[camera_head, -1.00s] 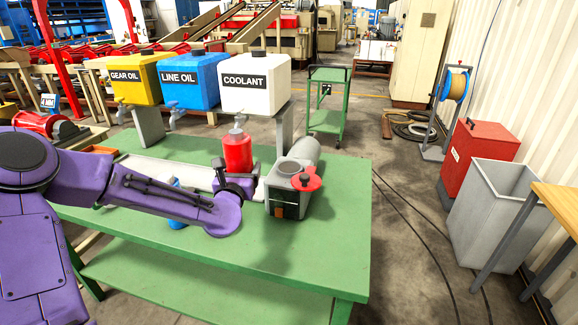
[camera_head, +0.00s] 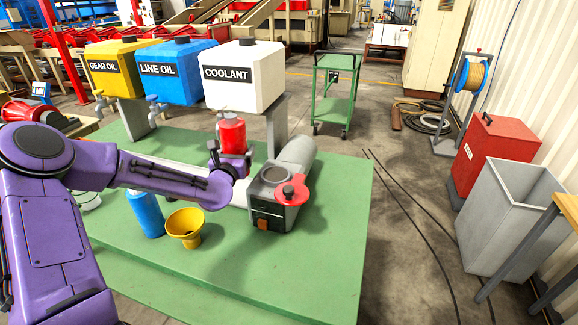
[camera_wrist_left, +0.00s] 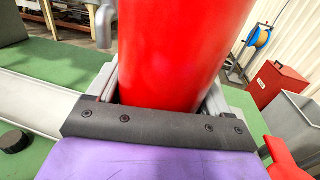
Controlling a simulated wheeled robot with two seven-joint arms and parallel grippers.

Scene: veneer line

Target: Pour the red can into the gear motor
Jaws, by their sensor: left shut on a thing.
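The red can (camera_head: 232,134) is upright in my left gripper (camera_head: 228,156), to the left of the gear motor and behind it. The can also fills the middle of the left wrist view (camera_wrist_left: 175,50), between the two fingers of my left gripper (camera_wrist_left: 160,95). The grey gear motor (camera_head: 297,154) lies on the green table. Its gearbox has a round opening on top, and a red lid with a black knob (camera_head: 291,194) sits beside the opening at its front right. The can is apart from the opening. My right gripper does not show.
On the green table (camera_head: 330,240), a blue can (camera_head: 147,212) and a yellow funnel (camera_head: 185,226) stand in front of my left arm. Yellow, blue and white tanks (camera_head: 244,75) with taps stand behind. The table's right side is clear.

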